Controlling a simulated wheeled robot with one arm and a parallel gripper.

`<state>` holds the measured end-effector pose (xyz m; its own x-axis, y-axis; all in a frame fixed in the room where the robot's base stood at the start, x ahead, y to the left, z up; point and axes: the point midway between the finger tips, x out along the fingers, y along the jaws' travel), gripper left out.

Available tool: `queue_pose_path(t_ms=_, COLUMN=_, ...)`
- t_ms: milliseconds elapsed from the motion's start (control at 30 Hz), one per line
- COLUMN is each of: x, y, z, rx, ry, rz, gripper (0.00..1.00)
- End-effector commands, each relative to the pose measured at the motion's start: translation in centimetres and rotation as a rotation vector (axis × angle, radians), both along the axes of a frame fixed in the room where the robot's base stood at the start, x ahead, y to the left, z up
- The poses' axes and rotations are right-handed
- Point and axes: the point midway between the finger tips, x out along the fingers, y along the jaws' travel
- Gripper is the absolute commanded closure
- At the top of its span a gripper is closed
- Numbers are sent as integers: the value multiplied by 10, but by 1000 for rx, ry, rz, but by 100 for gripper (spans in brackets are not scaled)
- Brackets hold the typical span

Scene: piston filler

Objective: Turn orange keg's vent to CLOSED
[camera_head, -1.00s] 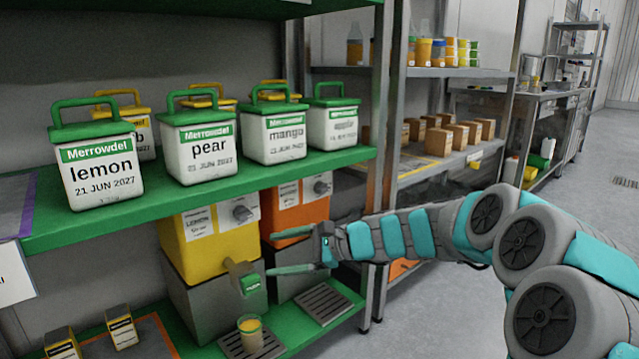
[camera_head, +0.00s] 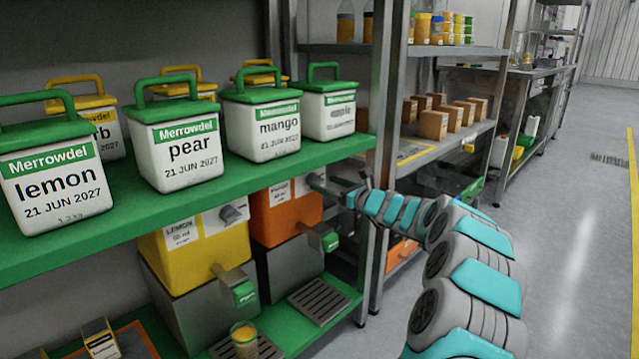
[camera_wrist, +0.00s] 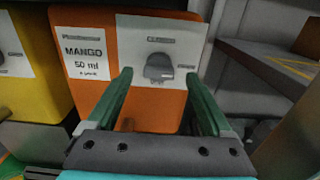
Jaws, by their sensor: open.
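The orange keg (camera_head: 285,215) stands on the lower green shelf, right of a yellow keg. In the wrist view its orange front (camera_wrist: 150,105) carries a MANGO 50 ml label (camera_wrist: 85,52) and a pale plate (camera_wrist: 190,35) with a dark grey vent knob (camera_wrist: 159,68). The print on that plate is too small to read. My gripper (camera_wrist: 159,76) is open and empty, its green fingers either side of the knob's picture; whether the tips reach the knob's depth I cannot tell. In the head view my gripper (camera_head: 330,190) is at the keg's upper right front, partly covering the plate.
The green shelf (camera_head: 250,190) with white tubs is just above the kegs. The yellow keg (camera_head: 195,250) stands close on the left. A green-tipped tap (camera_head: 325,238) juts out below my gripper. A metal shelf post (camera_head: 378,200) is close on the right.

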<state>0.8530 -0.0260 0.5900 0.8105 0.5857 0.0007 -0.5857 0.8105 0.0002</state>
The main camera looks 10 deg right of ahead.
Motion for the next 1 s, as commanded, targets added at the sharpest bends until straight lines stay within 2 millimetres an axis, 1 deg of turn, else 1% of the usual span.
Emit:
queue_pose_path(t_ms=33, x=6, y=6, z=-2, rx=-2, ry=1, rz=3, gripper=15)
queue_pose_path(t_ms=233, x=23, y=18, z=-2, rx=-2, ry=2, rz=1, gripper=15)
queue_pose_path(t_ms=367, x=27, y=21, z=-1, rx=-1, ry=-1, rz=1, gripper=15)
queue_pose_path(t_ms=600, x=27, y=21, z=0, rx=0, ry=0, rz=2, gripper=15)
queue_pose_path(t_ms=1000, x=27, y=21, z=0, rx=0, ry=0, rz=2, gripper=60)
